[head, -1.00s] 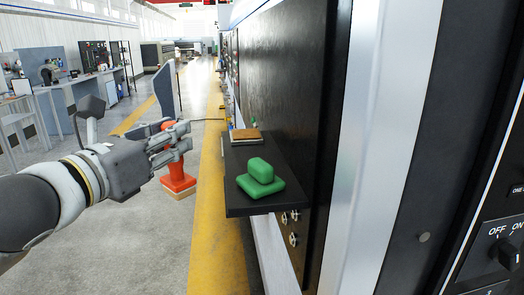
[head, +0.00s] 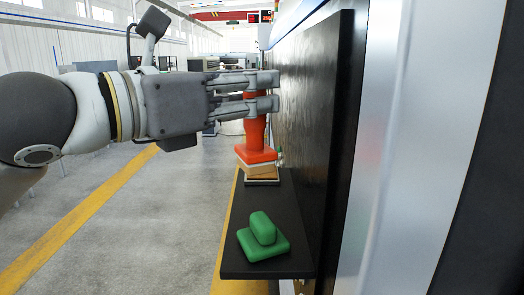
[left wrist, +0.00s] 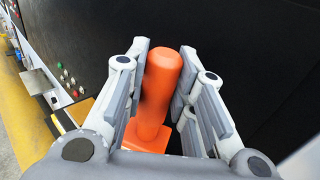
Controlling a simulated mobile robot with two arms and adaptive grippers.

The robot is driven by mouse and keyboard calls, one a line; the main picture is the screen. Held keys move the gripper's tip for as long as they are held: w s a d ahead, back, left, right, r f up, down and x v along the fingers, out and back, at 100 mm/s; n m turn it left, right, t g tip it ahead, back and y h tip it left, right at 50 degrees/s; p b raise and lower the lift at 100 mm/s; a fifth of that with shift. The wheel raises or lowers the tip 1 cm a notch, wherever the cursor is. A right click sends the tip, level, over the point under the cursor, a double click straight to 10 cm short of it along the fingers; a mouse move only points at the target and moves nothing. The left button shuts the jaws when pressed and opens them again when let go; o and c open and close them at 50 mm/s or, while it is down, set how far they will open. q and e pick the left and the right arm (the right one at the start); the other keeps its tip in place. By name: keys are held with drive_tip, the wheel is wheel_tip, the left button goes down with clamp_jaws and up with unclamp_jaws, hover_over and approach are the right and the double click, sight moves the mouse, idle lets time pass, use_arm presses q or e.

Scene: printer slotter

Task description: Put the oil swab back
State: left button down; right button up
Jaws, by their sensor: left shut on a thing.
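The orange-red oil swab (head: 255,134), with a round handle and a square base, is upright in my left gripper (head: 272,91). The fingers close around its upper handle, and the left wrist view shows the orange handle (left wrist: 160,85) between them. The swab's base is right at the tan-topped pad (head: 262,173) at the far end of the black shelf (head: 280,205). I cannot tell whether it touches the pad or is just above it. A green swab (head: 264,232) rests on the near end of the shelf. My right gripper is not in view.
The black panel (head: 310,110) rises directly right of the shelf and is close to my left fingertips. A row of buttons (left wrist: 66,80) shows in the left wrist view. The floor left of the shelf is open.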

sight(260, 122)
use_arm(q)
drive_tip(key=w+d+f+p, duration=0.1)
drive_tip(key=w+f, duration=0.6)
drive_tip(key=f, duration=0.3)
drive_tip(key=shift+d, duration=0.15)
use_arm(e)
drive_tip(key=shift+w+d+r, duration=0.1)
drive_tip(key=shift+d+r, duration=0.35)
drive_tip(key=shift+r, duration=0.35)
use_arm(q)
drive_tip(key=c, duration=1.2)
unclamp_jaws()
drive_tip(key=shift+f, duration=0.1)
drive_tip(key=b+v, duration=0.2)
drive_tip(key=v, duration=1)
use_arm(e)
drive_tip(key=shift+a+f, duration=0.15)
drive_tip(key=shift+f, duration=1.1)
